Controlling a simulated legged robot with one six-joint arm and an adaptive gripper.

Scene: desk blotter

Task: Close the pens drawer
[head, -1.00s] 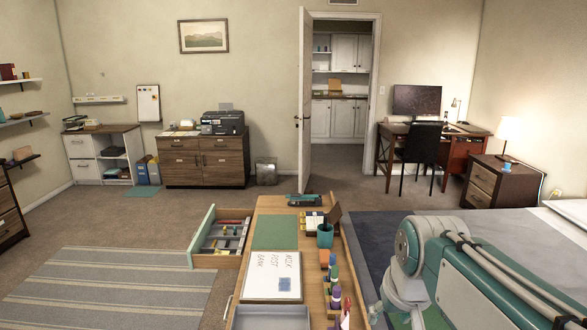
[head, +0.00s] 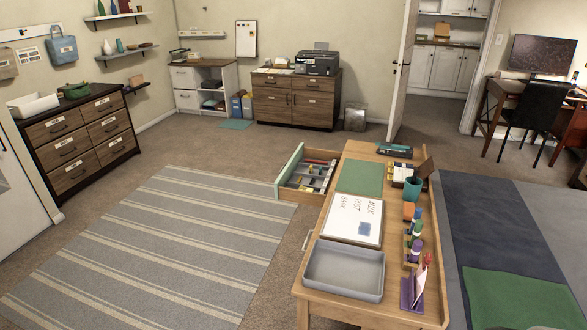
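The pens drawer (head: 289,162) stands pulled out from the left side of the wooden desk (head: 324,307). It has a pale green front and wooden sides, and a divided grey insert with pens and small items shows inside. The drawer front faces left, over the carpet beside the striped rug. My gripper is not in view, and no part of my arm shows now.
On the desk are a grey tray (head: 344,270), a whiteboard (head: 354,220), a green blotter (head: 360,178), a teal cup (head: 412,189) and several markers. The striped rug (head: 160,250) left of the desk is clear. A dark dresser (head: 85,145) stands at left.

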